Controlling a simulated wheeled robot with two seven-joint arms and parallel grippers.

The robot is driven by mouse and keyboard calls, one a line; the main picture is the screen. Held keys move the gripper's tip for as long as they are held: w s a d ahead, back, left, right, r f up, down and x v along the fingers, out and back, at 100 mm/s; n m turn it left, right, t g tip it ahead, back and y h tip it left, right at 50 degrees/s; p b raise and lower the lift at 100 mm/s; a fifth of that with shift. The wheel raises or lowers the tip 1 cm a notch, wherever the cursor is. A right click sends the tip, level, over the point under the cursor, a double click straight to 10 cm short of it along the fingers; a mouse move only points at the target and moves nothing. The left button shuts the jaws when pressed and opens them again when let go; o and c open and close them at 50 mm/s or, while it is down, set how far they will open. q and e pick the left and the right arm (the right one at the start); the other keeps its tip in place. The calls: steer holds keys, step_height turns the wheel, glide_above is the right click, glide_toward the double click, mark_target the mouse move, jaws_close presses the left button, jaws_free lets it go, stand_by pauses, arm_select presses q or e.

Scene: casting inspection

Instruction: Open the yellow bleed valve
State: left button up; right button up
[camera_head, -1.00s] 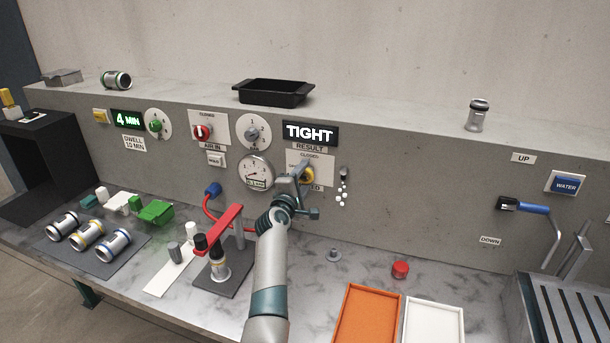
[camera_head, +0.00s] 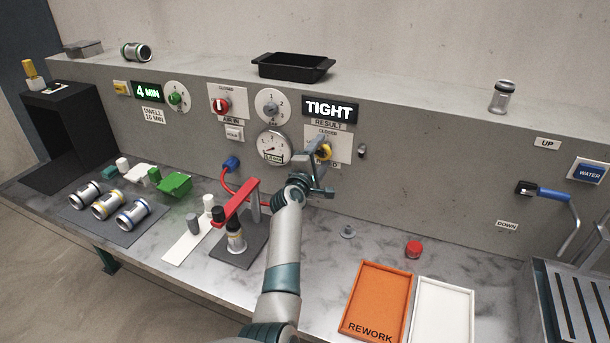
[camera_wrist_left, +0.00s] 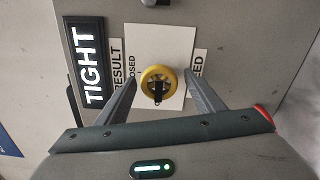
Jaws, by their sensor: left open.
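The yellow bleed valve (camera_head: 325,151) is a round knob on a white plate (camera_head: 342,137) on the grey panel, partly hidden by my left gripper in the head view. The plate's lower label is partly covered. In the left wrist view the valve (camera_wrist_left: 158,82) shows as a yellow ring with a dark bar at its centre. My left gripper (camera_head: 316,150) is open in front of the valve. In the left wrist view its two fingers (camera_wrist_left: 158,90) stand on either side of the knob, with visible gaps; it is not gripped. My right gripper is out of view.
A TIGHT display (camera_head: 330,107) is above the valve and a pressure gauge (camera_head: 273,146) is to its left. A small nozzle (camera_head: 362,151) is to its right. Below stand a red clamp fixture (camera_head: 240,203), an orange tray (camera_head: 376,300) and a white tray (camera_head: 443,312).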

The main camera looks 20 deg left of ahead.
arm_select(q)
steer(key=s+p, duration=0.7)
steer(key=s, duration=0.9)
steer(key=shift+s+a, duration=0.2)
steer(key=shift+a, duration=0.1)
